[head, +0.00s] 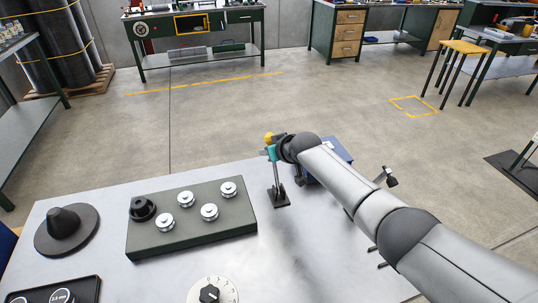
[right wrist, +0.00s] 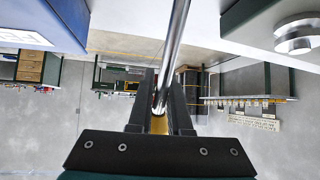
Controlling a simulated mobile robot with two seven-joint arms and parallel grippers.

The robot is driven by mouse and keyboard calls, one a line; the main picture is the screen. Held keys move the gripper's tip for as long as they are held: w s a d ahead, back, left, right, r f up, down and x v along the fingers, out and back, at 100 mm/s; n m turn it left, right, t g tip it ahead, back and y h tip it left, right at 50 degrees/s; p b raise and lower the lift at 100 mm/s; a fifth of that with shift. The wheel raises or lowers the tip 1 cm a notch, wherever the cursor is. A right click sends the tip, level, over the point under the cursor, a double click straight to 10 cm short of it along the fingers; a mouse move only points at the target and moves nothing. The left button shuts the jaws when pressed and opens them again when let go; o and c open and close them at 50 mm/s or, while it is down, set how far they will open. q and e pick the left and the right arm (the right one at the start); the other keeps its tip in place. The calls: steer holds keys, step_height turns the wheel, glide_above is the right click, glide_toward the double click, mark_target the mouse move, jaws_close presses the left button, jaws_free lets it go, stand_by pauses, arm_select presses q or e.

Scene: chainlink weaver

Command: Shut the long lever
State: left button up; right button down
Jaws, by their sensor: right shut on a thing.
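The long lever (head: 276,179) is a thin metal rod standing close to upright from a small dark base near the table's far edge. A yellow knob (head: 268,139) shows at its top. My right gripper (head: 270,152) is at the lever's upper end, shut around it just by the knob. In the right wrist view, the shiny rod (right wrist: 174,48) runs down between the two dark fingers of my right gripper (right wrist: 160,103), with a bit of yellow showing between them. My forearm hides part of the area right of the lever. My left gripper is not in view.
A green box with several silver knobs (head: 248,211) lies left of the lever. A black cone on a disc (head: 72,228), a white dial (head: 227,291) and a dark gauge tray (head: 88,286) are on the table (head: 170,268). A blue box (head: 337,151) is partly behind my arm.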

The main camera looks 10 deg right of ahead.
steer(key=shift+s+f, duration=0.35)
steer(key=shift+f, duration=0.4)
steer(key=c, duration=1.3)
jaws_free()
steer(key=o, duration=0.5)
steer(key=shift+w+r, duration=0.15)
steer(key=shift+r, duration=0.2)
steer(key=shift+p+v, duration=2.3)
steer(key=shift+v, duration=5.35)
steer(key=shift+w, duration=0.1)
